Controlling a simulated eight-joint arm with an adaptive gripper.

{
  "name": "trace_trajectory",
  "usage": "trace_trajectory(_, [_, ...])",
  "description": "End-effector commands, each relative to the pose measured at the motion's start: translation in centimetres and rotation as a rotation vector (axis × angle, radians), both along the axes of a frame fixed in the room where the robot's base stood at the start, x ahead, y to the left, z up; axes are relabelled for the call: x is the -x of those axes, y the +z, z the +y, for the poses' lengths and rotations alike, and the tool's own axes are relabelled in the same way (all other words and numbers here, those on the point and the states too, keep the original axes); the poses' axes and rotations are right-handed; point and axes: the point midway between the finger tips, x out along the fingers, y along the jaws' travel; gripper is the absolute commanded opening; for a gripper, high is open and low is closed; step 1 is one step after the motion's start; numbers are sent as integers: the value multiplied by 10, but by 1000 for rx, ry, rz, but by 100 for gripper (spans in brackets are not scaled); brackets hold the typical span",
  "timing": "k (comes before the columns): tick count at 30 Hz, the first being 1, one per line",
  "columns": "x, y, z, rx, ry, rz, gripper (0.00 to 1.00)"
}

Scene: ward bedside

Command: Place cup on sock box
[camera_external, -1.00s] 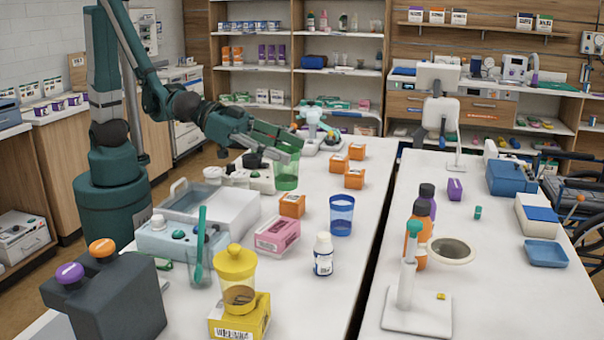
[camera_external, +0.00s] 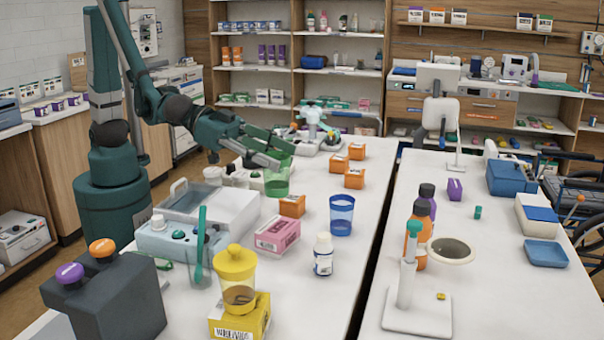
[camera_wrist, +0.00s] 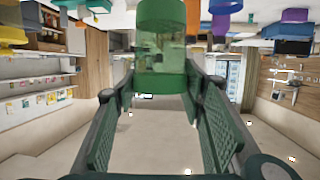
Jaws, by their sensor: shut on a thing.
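A translucent green cup (camera_external: 278,184) is held upright at the tips of my gripper (camera_external: 268,155), over the far left part of the near table. In the wrist view the green cup (camera_wrist: 160,45) sits between the fingers of my gripper (camera_wrist: 160,72). I cannot tell if its base touches the table. No label reads as a sock box. A pink box (camera_external: 277,235) lies nearer the camera, and several orange boxes (camera_external: 354,179) stand to the right of the cup. A blue cup (camera_external: 341,216) stands apart.
A white and blue device (camera_external: 170,243) and a grey-white bin (camera_external: 240,213) stand left of the pink box. A yellow lidded jar (camera_external: 237,267) stands on a yellow box (camera_external: 252,324). A white bottle (camera_external: 323,264) is near.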

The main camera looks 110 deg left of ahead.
Motion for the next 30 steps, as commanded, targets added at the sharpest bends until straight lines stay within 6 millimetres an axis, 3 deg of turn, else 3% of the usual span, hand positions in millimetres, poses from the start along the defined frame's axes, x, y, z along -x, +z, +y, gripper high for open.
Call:
trace_trajectory(10, [0, -41, 0, 0, 0, 0, 24])
trace_trajectory(30, [1, -57, 0, 0, 0, 0, 24])
